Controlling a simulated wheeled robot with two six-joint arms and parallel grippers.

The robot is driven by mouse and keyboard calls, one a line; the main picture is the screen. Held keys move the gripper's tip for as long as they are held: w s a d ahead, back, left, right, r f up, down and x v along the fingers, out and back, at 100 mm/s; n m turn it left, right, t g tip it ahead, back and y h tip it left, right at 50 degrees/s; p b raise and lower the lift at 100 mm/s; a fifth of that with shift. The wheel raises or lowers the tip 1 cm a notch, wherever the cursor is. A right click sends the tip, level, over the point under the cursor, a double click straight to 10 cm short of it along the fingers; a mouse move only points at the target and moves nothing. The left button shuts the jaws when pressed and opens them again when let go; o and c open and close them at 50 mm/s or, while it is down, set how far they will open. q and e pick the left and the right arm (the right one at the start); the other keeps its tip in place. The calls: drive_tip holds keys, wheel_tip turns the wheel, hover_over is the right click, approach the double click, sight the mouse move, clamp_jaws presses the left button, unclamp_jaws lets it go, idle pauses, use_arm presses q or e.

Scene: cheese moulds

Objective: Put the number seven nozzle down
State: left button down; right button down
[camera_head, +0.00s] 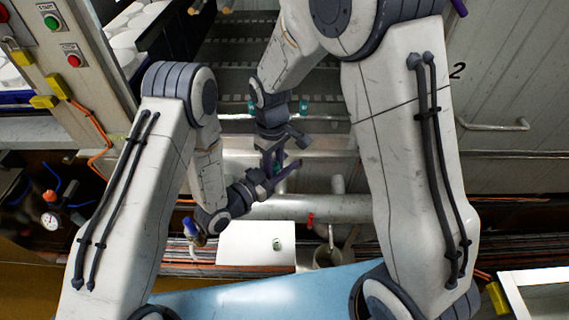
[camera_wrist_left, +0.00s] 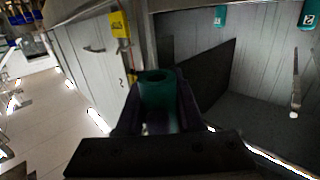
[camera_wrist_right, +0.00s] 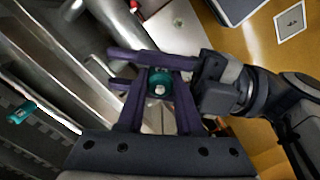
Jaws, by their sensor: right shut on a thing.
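A teal nozzle (camera_wrist_right: 160,85) is held between the fingers of my right gripper (camera_wrist_right: 159,108), which is shut on it. It also shows in the left wrist view (camera_wrist_left: 158,92), standing between the fingers of my left gripper (camera_wrist_left: 160,112). My left gripper looks open around it; whether its fingers touch the nozzle is hard to tell. In the head view my right gripper (camera_head: 272,163) and my left gripper (camera_head: 283,178) meet above the pipes, and their fingers mostly hide the nozzle. No number can be read on it.
Other teal nozzles hang at the back, one (camera_wrist_left: 308,14) marked 2 and one (camera_wrist_left: 221,15) beside it. Steel pipes (camera_head: 300,207) run below the grippers. A white board (camera_head: 240,248) and a metal cup (camera_head: 327,257) lie nearer. A light-blue surface (camera_head: 270,298) is in front.

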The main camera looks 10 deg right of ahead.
drive_tip(key=c, duration=0.5)
unclamp_jaws()
drive_tip(key=shift+w+a+r, duration=0.1)
drive_tip(key=shift+w+a, duration=0.05)
drive_tip(key=shift+w, duration=0.05)
drive_tip(key=shift+w+r, duration=0.1)
